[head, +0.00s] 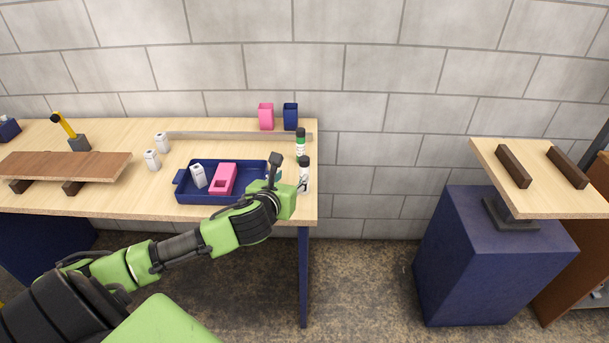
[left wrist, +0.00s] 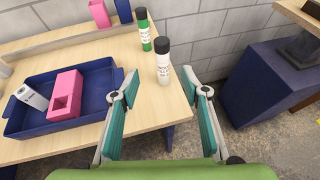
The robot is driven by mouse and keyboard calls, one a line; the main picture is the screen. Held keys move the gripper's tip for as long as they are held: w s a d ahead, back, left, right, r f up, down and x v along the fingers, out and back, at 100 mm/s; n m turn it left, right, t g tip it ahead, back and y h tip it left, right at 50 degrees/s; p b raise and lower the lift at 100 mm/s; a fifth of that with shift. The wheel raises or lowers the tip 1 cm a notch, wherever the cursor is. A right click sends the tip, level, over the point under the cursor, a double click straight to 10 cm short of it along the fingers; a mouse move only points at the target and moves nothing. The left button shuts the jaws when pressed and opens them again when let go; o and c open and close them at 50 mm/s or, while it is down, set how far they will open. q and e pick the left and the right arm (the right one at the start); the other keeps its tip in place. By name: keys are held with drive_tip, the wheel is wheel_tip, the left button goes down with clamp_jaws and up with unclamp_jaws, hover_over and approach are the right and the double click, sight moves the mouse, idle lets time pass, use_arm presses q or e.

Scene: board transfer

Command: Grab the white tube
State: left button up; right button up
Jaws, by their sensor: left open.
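The white tube (head: 306,172) with a black cap stands upright near the right end of the wooden table. In the left wrist view, the white tube (left wrist: 163,68) stands ahead of my fingertips, between their directions. My left gripper (head: 290,172) is just left of and in front of the tube in the head view. In the wrist view my left gripper (left wrist: 158,78) has its fingers spread wide with nothing between them. A green tube (head: 300,141) with a dark cap stands just behind the white one, also visible in the wrist view (left wrist: 144,32). My right gripper is not in view.
A blue tray (head: 181,187) left of my gripper holds a pink block (head: 224,179) and a white box (head: 198,176). Pink (head: 266,117) and blue (head: 290,117) containers stand at the back. The table's right edge is close to the tube.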

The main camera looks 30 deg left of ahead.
sight(303, 167)
use_arm(q)
drive_tip(key=p+x, duration=0.1)
drive_tip(key=x, duration=0.7)
drive_tip(key=shift+r, duration=0.1)
drive_tip(key=shift+p+x, duration=0.35)
drive_tip(key=shift+x, duration=0.55)
drive_tip(key=shift+p+x, duration=0.35)
drive_tip(key=shift+x, duration=1.65)
drive_tip(key=shift+d, duration=0.2)
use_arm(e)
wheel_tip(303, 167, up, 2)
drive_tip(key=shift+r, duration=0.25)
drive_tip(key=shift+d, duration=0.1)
use_arm(q)
clamp_jaws()
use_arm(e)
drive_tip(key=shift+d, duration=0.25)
